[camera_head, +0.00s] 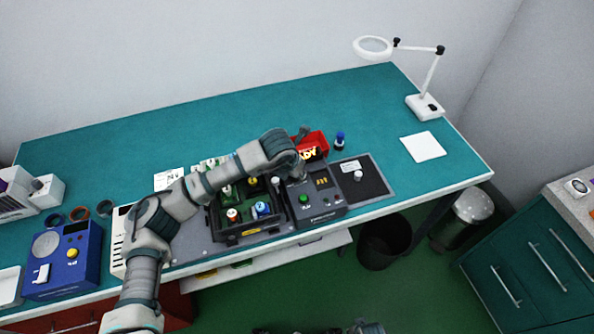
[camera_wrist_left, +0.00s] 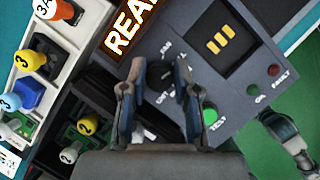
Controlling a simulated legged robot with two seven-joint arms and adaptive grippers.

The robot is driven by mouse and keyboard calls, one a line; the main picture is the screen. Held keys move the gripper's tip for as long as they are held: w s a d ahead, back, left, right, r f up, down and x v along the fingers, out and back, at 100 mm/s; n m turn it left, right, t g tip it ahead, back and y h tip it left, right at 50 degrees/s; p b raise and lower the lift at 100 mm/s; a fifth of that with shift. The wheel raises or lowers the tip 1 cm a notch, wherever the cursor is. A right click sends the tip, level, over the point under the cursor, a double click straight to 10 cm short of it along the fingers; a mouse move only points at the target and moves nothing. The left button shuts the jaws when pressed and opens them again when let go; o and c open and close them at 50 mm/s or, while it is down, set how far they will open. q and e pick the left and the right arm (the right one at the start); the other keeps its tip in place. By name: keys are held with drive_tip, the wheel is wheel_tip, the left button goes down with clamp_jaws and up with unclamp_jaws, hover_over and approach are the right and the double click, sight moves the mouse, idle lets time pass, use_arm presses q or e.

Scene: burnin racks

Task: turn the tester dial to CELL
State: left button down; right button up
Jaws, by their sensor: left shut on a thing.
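The tester (camera_head: 325,205) is a dark grey box near the bench's front edge. My left gripper (camera_head: 300,173) is over the tester's upper left part. In the wrist view its two fingers (camera_wrist_left: 158,66) are closed in around the dial's spot, with small printed labels around them.
A black tray with coloured, numbered cells (camera_head: 231,214) stands left of the tester. A blue device (camera_head: 65,258) stands far left. The bench's back is clear.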

use_arm(q)
drive_tip(key=shift+s+a+f, duration=0.1)
drive_tip(key=shift+f, duration=0.15)
drive_tip(key=c, duration=0.9)
unclamp_jaws()
drive_tip(key=shift+o, duration=0.2)
drive_tip(key=shift+a+r, duration=0.15)
drive_tip(key=shift+r, duration=0.1)
drive_tip(key=shift+s+r, duration=0.1)
drive_tip(key=shift+r, duration=0.25)
drive_tip(key=v, duration=1.1)
